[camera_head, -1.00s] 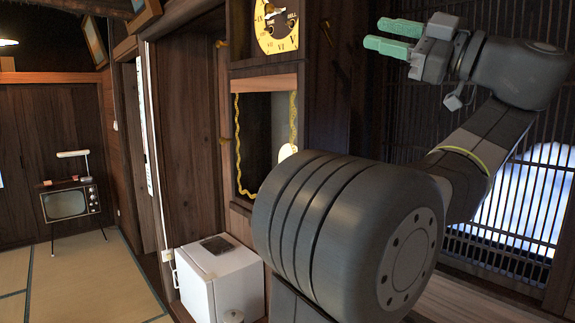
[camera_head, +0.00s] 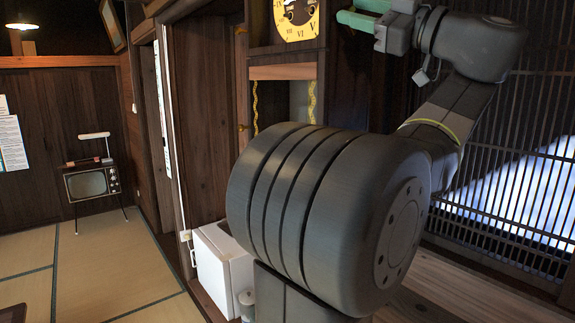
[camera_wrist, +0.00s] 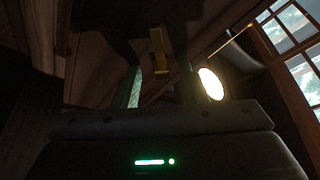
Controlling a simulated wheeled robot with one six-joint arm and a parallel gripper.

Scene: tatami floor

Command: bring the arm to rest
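My gripper (camera_head: 362,12) has two green fingers and is at the top of the head view, cut by the edge. The fingers are a little apart, with nothing seen between them. My grey arm is bent, its upper part raised to the right in front of a slatted wall. In the wrist view one green finger (camera_wrist: 134,88) shows in dim light; the other is dark and hard to make out.
A tall clock (camera_head: 297,15) stands behind my arm, partly hidden. A white cabinet (camera_head: 220,262) is low beside it. An old television (camera_head: 88,184) stands far left. Open tatami floor (camera_head: 100,265) lies at left. A slatted screen (camera_head: 530,200) is at right.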

